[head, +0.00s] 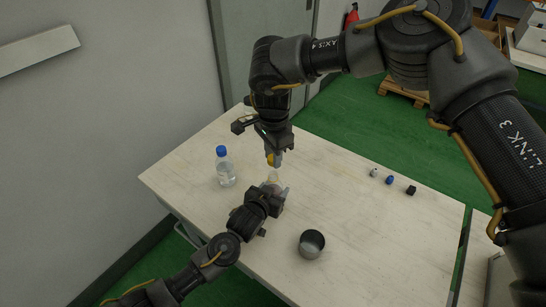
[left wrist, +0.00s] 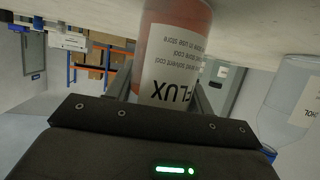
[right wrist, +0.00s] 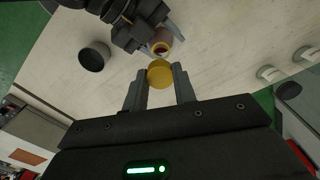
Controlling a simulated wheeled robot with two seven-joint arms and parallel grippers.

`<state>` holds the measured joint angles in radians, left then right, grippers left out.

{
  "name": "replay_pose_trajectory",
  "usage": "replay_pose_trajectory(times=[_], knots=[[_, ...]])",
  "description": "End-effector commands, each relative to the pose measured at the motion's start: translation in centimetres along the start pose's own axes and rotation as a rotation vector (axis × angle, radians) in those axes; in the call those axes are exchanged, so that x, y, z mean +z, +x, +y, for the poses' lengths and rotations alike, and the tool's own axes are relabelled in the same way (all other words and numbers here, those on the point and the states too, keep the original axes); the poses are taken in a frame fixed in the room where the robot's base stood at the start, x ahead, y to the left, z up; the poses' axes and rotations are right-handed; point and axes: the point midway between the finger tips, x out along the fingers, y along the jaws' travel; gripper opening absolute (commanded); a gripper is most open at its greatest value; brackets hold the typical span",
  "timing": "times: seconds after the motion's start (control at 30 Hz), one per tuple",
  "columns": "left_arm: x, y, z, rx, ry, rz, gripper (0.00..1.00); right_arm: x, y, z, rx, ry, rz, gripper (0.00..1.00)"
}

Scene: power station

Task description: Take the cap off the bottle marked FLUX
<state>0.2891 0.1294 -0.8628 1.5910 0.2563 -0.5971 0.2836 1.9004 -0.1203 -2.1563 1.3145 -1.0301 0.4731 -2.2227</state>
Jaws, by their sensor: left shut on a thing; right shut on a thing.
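The FLUX bottle (left wrist: 172,55) shows in the left wrist view with reddish contents and a white label, upside down in that picture. My left gripper (head: 275,189) is shut on the bottle's body, which the jaws partly hide in the head view. My right gripper (head: 273,157) is above it, pointing down, shut on a yellow cap (right wrist: 160,74). In the right wrist view the bottle's open mouth (right wrist: 160,47) shows beside the cap, apart from it. In the head view the cap (head: 270,160) is just above the bottle neck.
A clear bottle with a blue cap (head: 226,171) stands left on the pale table (head: 340,185). A dark cup (head: 311,245) stands near the front. Small white (head: 374,172), blue (head: 389,180) and black (head: 411,190) pieces lie at the right. The table between them is clear.

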Motion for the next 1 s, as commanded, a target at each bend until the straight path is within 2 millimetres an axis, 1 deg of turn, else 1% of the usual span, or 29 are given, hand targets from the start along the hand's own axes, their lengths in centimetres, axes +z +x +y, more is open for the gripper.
replay_pose_trajectory(times=[0.03,0.2,0.47,0.57,0.67,1.0], knots=[[0.2,0.0,0.0,-0.001,0.001,-0.004,0.56,0.0,0.0,0.0,0.000,0.000,0.000,0.00],[0.1,0.0,0.0,-0.001,0.001,-0.003,0.78,0.0,0.0,0.0,-0.001,0.000,0.000,0.00],[0.0,-0.1,0.0,0.000,0.000,-0.001,0.78,0.0,0.0,0.0,-0.001,0.000,0.000,0.00],[0.1,-0.5,0.0,0.000,0.000,-0.001,0.78,0.0,0.1,0.0,-0.001,0.000,0.000,0.00],[0.1,-1.8,0.0,0.000,-0.002,0.000,0.78,0.0,0.1,0.0,-0.001,0.000,0.000,0.00],[0.2,-8.7,0.0,0.000,-0.001,-0.001,0.78,0.0,0.4,0.0,-0.001,0.000,0.000,0.00]])
